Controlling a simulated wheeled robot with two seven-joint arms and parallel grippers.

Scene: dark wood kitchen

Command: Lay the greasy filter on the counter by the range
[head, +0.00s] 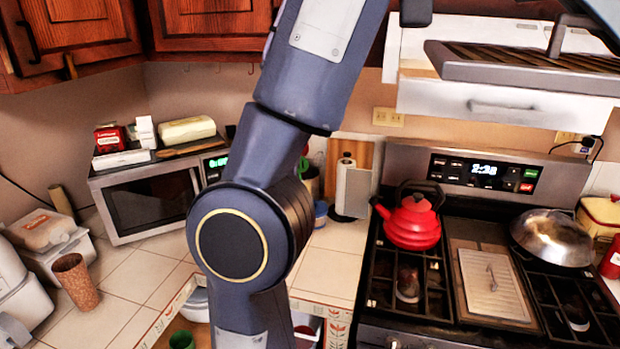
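The greasy filter (530,72) is a dark grey, flat framed panel with brownish slats at the top right of the head view. It is high above the range (450,262), in front of the white hood (500,104), and its right end is cut off by the picture edge. A dark bent handle (557,38) rises from it. A blue-grey part of my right arm shows in the top right corner; no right fingertips show, so its hold on the filter cannot be seen. My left arm crosses the middle, its gripper out of frame. The tiled counter (335,262) lies left of the range.
A red kettle (412,222) and a metal lid or bowl (551,238) stand on the range. A paper towel holder (345,188) stands at the back of the counter. A microwave (155,195) and brown cup (76,282) are further left. Some counter tiles are bare.

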